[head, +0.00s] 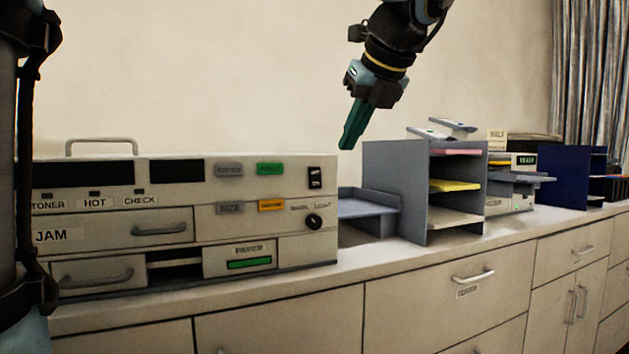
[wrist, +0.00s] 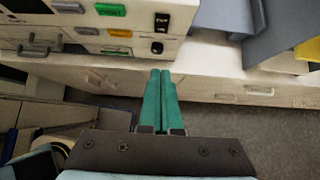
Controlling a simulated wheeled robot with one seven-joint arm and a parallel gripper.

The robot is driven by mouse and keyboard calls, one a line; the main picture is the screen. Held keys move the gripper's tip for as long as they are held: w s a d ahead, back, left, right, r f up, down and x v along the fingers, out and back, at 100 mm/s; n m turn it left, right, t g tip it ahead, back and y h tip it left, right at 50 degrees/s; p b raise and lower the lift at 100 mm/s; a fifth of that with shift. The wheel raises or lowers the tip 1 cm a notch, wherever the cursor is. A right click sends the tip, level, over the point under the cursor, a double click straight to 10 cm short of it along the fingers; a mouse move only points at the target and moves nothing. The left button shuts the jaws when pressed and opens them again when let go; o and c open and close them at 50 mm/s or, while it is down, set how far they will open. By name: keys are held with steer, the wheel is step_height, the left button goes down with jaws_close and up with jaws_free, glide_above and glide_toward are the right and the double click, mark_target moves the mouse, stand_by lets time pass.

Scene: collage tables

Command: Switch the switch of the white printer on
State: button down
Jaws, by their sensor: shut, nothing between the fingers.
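The white printer (head: 220,200) stands on the counter at the left in the head view. Its black rocker switch (head: 315,178) is at the upper right of the front panel, above a round black knob (head: 313,221). In the wrist view the switch (wrist: 161,22) is at the top middle and the knob (wrist: 156,46) is just below it. My gripper (head: 347,146), with green fingers, is above and to the right of the switch in the head view, apart from the printer. In the wrist view the fingers (wrist: 161,72) are together and empty. Which way the switch is set is too small to tell.
A grey shelf organizer (head: 395,190) with coloured papers stands right of the printer, with a grey tray (head: 362,207) between them. Another device (head: 515,185) and a blue organizer (head: 563,178) stand farther right. Drawers (head: 470,280) line the counter front.

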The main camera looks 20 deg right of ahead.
mark_target(315, 178)
steer(key=x, duration=0.4)
steer(key=w+r+p+x, duration=0.1)
steer(key=x, duration=0.7)
steer(key=shift+w, duration=0.25)
steer(key=shift+w+a+f, duration=0.1)
steer(key=shift+w, duration=0.45)
